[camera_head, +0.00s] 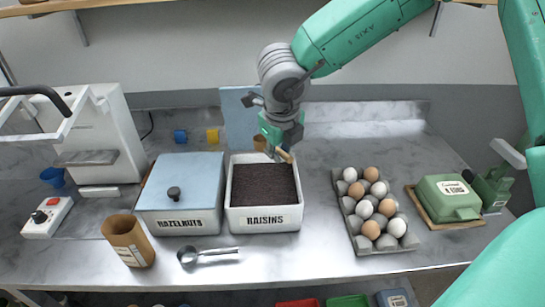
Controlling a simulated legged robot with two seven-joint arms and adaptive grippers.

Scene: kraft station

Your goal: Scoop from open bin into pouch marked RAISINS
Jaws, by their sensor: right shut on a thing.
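The open white bin marked RAISINS (264,219) stands mid-counter, filled with a dark, fine-grained mass (262,186). A brown kraft pouch (128,241) stands upright with its mouth open at the front left; its label is too small to read. A metal scoop (206,254) lies on the counter in front of the bins. My right gripper (284,146) is above the back right of the RAISINS bin, shut on a slim tan piece (284,155) that looks like a handle; its lower end is unclear. My left gripper is not in view.
A lidded HAZELNUTS bin (180,225) stands left of the RAISINS bin. A blue panel (240,118) leans behind. An egg tray (366,246) and a green box (447,198) are at right. A white machine (108,135) and a button box (47,217) are at left.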

